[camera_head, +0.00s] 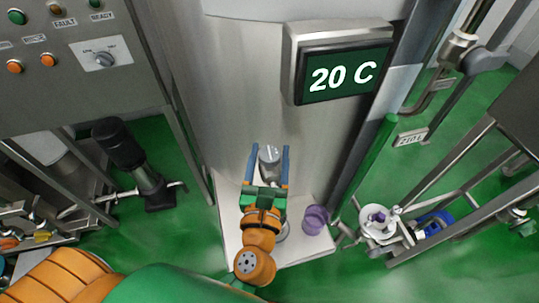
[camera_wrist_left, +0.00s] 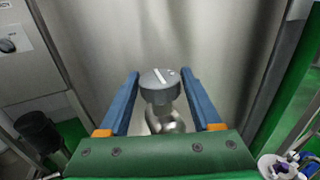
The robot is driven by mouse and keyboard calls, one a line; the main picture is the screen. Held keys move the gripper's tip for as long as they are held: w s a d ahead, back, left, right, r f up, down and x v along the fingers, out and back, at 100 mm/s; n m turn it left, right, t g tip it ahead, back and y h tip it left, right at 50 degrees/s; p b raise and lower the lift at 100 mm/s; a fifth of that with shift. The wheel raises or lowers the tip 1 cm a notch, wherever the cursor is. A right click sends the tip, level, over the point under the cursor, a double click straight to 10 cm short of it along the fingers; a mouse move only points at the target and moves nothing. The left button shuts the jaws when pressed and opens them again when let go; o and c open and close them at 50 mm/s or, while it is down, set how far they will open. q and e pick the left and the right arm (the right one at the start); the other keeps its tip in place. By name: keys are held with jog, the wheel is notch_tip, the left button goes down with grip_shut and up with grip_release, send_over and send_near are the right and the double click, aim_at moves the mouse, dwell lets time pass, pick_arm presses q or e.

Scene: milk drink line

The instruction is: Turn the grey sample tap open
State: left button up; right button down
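The grey sample tap (camera_head: 269,155) sticks out from the front of the steel tank, low down. In the left wrist view its round grey knob (camera_wrist_left: 159,86) has a white line across its top, tilted slightly, with a metal body below it. My left gripper (camera_head: 268,148) is open, with its blue fingers on either side of the knob. In the left wrist view gaps show between the knob and both fingers (camera_wrist_left: 160,74); the right gap looks smaller. The lower part of the tap is partly hidden by the gripper. My right gripper is not in view.
A purple cup (camera_head: 315,219) stands on the white ledge (camera_head: 302,248) right of my left gripper. A display (camera_head: 342,76) reading 20 C is above. A control panel (camera_head: 62,60) is at upper left. A green post (camera_head: 364,168) rises to the right.

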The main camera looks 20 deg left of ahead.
aim_at(268, 166)
pick_arm(q)
jog(key=shift+o, duration=0.9)
jog(key=shift+w+f, duration=0.1)
jog(key=shift+w, duration=0.05)
jog(key=b+v, duration=0.3)
jog(key=v, duration=0.4)
jog(key=shift+f, duration=0.1)
